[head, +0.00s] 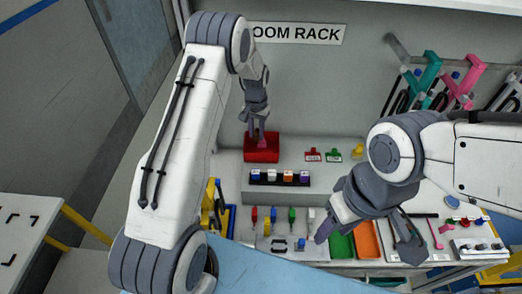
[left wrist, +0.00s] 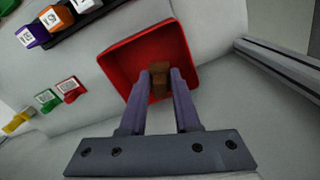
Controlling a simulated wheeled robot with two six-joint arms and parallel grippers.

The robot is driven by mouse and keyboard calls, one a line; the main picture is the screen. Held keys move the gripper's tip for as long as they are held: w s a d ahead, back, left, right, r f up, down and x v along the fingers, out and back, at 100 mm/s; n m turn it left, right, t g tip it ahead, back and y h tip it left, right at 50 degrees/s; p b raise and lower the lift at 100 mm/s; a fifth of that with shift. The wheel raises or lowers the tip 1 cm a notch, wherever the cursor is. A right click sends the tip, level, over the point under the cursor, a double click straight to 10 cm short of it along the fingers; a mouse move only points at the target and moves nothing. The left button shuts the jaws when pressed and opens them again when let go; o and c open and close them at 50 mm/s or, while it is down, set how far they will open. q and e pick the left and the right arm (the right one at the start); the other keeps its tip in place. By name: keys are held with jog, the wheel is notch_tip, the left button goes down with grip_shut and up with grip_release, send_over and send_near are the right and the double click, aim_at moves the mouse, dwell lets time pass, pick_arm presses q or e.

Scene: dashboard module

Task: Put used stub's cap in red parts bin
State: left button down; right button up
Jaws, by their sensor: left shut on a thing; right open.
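The red parts bin (head: 262,153) stands at the back against the wall, and in the left wrist view the open red bin (left wrist: 121,62) lies just beyond my fingertips. My left gripper (head: 258,134) is directly above the bin. In the left wrist view its fingers (left wrist: 160,75) are shut on a small brown block (left wrist: 160,86), which I take to be the cap. The cap shows over the bin's interior; whether it touches the bin is unclear. My right gripper (head: 366,240) is open and empty over the front of the panel, near the green and orange trays.
A dark holder (head: 280,180) with several coloured caps sits right in front of the bin. Red and green tags (head: 323,155) lie to its right. A green tray (head: 341,246) and an orange tray (head: 366,240) are at the front. Tools hang on the rack (head: 440,80) at the back right.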

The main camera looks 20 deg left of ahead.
pick_arm(q)
jog(key=shift+f+b, duration=0.6)
jog(key=shift+f, duration=0.8)
jog(key=shift+a, duration=0.1)
jog(key=shift+s, duration=0.1)
jog(key=c, duration=0.6)
grip_release()
jog(key=shift+o, duration=0.2)
notch_tip(320, 180, up, 10)
jog(key=b, duration=0.3)
jog(key=shift+f, duration=0.1)
jog(key=shift+r, duration=0.4)
